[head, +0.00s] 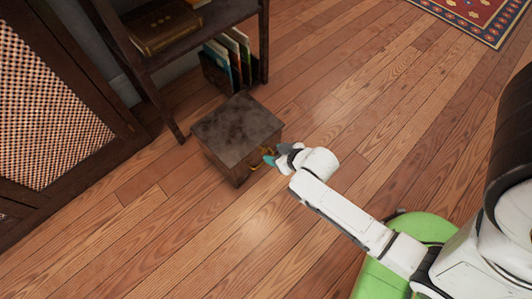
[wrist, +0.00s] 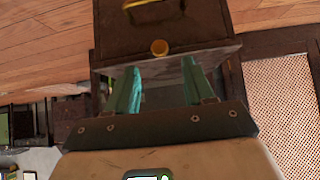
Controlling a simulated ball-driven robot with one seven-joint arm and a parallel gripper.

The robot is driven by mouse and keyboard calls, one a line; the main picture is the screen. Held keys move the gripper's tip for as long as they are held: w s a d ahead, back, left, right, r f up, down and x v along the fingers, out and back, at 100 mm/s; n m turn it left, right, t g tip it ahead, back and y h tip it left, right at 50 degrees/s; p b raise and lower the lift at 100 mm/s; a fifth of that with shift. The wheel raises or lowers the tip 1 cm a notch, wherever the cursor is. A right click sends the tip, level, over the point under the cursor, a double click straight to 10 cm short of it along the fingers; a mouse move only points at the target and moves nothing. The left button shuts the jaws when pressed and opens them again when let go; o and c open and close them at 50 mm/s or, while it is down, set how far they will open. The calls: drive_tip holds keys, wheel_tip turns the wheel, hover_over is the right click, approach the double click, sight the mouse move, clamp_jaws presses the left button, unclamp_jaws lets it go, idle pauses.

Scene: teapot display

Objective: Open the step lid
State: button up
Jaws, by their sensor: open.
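The step is a small dark brown wooden box (head: 222,160) on the floor, with a flat, worn lid (head: 237,127) on top. The lid looks closed and level. Its front carries a brass handle (wrist: 155,12) and a round brass knob (wrist: 159,47) close to the lid's edge. My gripper (head: 268,157) is at the box's front right side, near the brass fittings. In the wrist view my gripper (wrist: 163,72) has its teal fingers spread apart at the lid's edge, on either side of the knob's line, with nothing between them. Whether the fingers touch the lid cannot be told.
A dark shelf unit (head: 192,35) stands just behind the box, with books (head: 228,55) on its lower level. A cabinet with a woven panel (head: 45,110) is at the left. A patterned rug (head: 485,15) lies far right. The wooden floor in front and right is clear.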

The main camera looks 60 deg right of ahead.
sight(265, 151)
drive_tip(key=b+x, duration=0.2)
drive_tip(key=x, duration=0.4)
drive_tip(key=shift+w+f+b, duration=0.1)
drive_tip(key=shift+b, duration=0.2)
clamp_jaws()
idle(0.4)
